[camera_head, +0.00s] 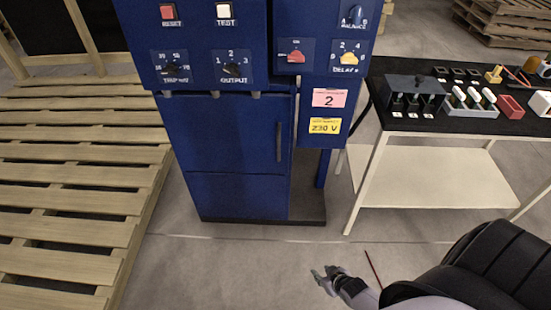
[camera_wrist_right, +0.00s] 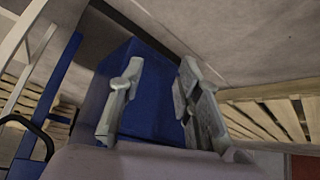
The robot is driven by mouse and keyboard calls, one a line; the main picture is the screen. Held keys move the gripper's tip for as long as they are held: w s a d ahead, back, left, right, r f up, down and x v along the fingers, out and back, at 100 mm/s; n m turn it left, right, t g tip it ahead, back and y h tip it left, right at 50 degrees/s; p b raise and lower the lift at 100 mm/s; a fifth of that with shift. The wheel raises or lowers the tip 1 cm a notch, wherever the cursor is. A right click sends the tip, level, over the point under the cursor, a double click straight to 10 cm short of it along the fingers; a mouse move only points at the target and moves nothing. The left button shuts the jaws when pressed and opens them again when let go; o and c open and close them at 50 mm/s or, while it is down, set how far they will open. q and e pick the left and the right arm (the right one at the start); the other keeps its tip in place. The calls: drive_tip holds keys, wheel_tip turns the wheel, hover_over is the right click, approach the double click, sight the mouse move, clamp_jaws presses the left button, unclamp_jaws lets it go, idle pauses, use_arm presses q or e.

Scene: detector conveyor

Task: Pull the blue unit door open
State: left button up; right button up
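The blue unit (camera_head: 215,45) stands in the middle of the head view, with knobs and buttons on its upper panel. Its blue door (camera_head: 222,140) is in the lower part and looks closed, with a dark upright handle (camera_head: 279,142) near its right edge. My right gripper (camera_head: 322,274) is low in front of the unit, over the floor and apart from the door. In the right wrist view its two grey fingers (camera_wrist_right: 155,100) are spread with nothing between them, and a blue surface (camera_wrist_right: 150,75) shows beyond. My left gripper is not in view.
A table (camera_head: 435,190) with a black top and small parts stands right of the unit. Wooden pallets (camera_head: 70,170) lie on the left, and more pallets (camera_head: 510,20) are at the back right. Bare floor (camera_head: 240,265) lies in front of the unit.

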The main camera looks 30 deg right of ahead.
drive_tip(key=w+d+r+t+b, duration=0.2)
drive_tip(key=w, duration=0.3)
drive_tip(key=w+d+r+t+b, duration=0.1)
drive_tip(key=w+d+r+b, duration=0.1)
drive_tip(key=w+b, duration=0.15)
use_arm(q)
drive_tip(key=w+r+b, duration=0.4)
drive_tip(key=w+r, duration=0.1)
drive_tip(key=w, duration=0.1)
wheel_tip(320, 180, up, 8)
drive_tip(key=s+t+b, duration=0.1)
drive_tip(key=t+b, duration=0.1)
drive_tip(key=b, duration=0.5)
use_arm(e)
wheel_tip(320, 180, up, 22)
drive_tip(key=t+y+b, duration=0.1)
drive_tip(key=t+b, duration=0.3)
drive_tip(key=t, duration=0.4)
hover_over(279, 159)
drive_tip(key=shift+w+d, duration=0.1)
drive_tip(key=shift+w, duration=0.25)
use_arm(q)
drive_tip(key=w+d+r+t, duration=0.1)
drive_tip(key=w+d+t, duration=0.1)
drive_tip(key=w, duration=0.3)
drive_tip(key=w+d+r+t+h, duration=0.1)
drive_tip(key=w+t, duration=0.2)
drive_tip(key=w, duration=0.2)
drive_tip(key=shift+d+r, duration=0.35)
